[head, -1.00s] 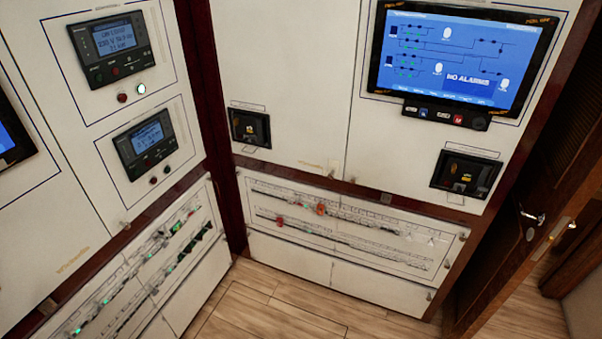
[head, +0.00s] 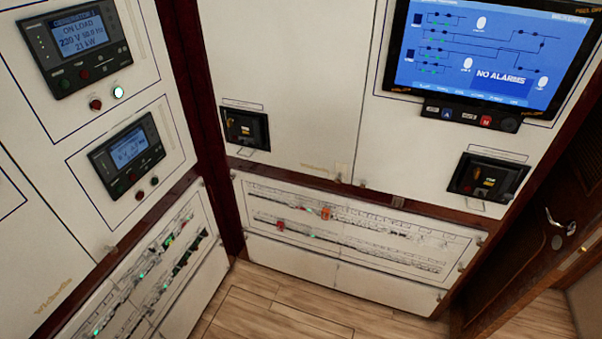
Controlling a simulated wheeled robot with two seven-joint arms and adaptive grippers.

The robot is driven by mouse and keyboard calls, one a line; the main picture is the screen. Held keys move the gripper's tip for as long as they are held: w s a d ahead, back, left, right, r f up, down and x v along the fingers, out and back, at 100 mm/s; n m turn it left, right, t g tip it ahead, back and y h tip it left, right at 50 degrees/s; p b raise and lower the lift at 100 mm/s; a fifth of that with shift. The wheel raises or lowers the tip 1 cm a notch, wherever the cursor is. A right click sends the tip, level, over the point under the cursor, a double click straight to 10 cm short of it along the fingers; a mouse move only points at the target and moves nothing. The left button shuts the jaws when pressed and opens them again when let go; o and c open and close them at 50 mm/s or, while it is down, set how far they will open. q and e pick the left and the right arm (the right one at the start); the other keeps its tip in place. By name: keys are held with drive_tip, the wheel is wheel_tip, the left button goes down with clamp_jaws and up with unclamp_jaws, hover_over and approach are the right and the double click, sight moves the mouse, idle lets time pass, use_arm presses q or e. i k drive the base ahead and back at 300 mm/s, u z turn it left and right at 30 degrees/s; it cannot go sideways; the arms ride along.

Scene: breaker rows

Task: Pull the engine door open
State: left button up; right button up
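A dark brown wooden door (head: 537,243) stands at the right edge of the head view. It has a bright metal lever handle (head: 560,222) and a small dark round fitting below the handle. Its free edge shows metal lock hardware and stands apart from the wall on the right, so the door looks at least partly open. I cannot tell whether this is the engine door. Neither of my grippers is in view.
White cabinets with a wall screen (head: 489,50) and a breaker row panel (head: 340,226) fill the middle. More panels with a generator display (head: 82,38) line the left. The wooden floor (head: 285,309) between them is clear.

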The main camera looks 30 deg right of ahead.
sight(301, 66)
drive_tip(key=z, duration=0.15)
drive_tip(key=i, duration=0.85)
drive_tip(key=z, duration=0.6)
